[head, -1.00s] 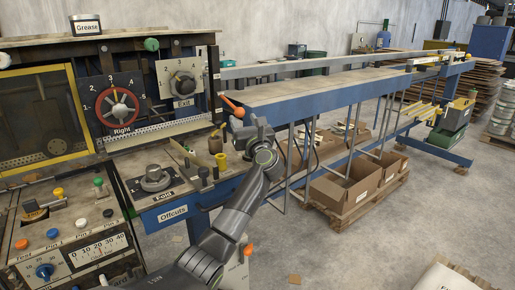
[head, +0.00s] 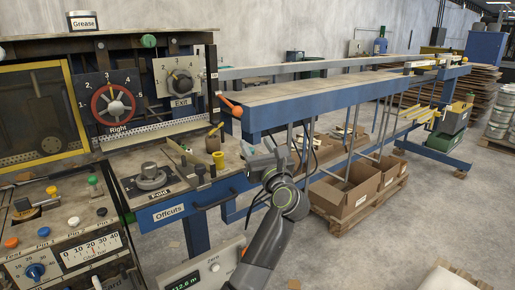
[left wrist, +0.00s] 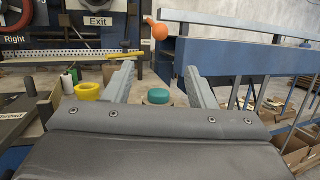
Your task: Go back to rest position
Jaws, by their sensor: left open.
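My left gripper (head: 262,150) is in front of the Offcuts bench (head: 168,212), near its right end, below the orange-tipped lever (head: 232,107). In the left wrist view its two grey fingers (left wrist: 157,88) are apart with nothing held between them. A teal round button (left wrist: 159,97) shows beyond the gap. My right gripper is not in view.
The laminating machine with the red Right dial (head: 113,104) and Exit dial (head: 180,83) stands at left. A blue conveyor table (head: 310,101) runs to the back right, with cardboard boxes (head: 345,189) on a pallet below. The floor at right is mostly clear.

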